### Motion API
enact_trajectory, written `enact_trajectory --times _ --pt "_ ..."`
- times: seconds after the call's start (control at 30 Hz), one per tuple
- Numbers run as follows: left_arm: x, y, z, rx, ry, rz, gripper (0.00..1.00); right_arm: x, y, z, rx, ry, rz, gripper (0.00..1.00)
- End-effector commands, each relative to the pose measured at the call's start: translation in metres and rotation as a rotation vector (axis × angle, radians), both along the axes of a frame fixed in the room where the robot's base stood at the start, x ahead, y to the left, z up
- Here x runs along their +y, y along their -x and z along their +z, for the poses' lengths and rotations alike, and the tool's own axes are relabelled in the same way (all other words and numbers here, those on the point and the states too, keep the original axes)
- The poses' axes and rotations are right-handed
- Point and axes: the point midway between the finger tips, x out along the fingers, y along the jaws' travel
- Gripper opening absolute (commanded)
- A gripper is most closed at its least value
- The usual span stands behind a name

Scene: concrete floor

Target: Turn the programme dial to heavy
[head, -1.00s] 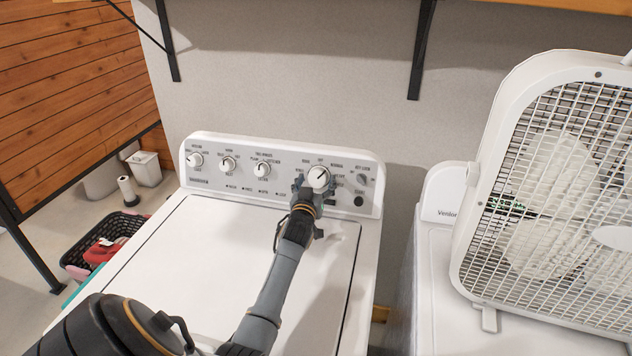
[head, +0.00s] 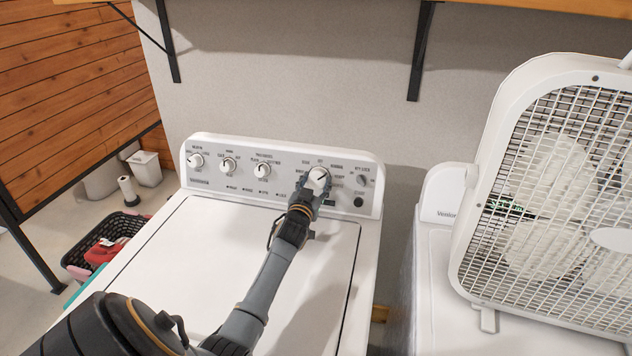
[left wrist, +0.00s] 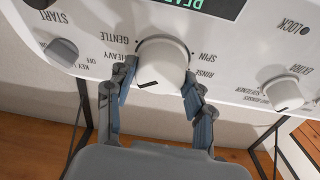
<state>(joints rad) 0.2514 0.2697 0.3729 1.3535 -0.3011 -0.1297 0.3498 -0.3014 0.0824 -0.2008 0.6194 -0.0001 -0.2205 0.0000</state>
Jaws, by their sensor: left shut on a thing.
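The programme dial (head: 318,175) is the large white knob at the right part of the washer's control panel; it also shows upside down in the left wrist view (left wrist: 163,62). Its dark pointer mark points up and right in the head view, and down and left in the left wrist view. The HEAVY label (left wrist: 124,70) is printed beside the dial, partly behind a finger. My left gripper (head: 306,189) is shut on the dial, with one blue-grey finger on each side of it in the left wrist view (left wrist: 158,92). My right gripper is not in view.
Smaller knobs (head: 229,165) line the control panel (head: 212,178) to the left. A key-lock knob (left wrist: 62,52) is close to the dial. A white box fan (head: 485,150) stands on the neighbouring machine (head: 432,255). A black basket (head: 115,228) is on the floor at left.

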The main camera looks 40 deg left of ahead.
Motion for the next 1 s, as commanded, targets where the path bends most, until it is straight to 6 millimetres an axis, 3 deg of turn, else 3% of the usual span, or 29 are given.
enact_trajectory --times 0.5,1.0 --pt "0.002 0.001 0.001 0.178 -0.319 -0.117 0.21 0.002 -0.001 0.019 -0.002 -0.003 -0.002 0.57" --pt "0.002 0.001 -0.001 0.236 -0.422 -0.156 0.21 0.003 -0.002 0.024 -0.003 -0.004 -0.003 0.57"
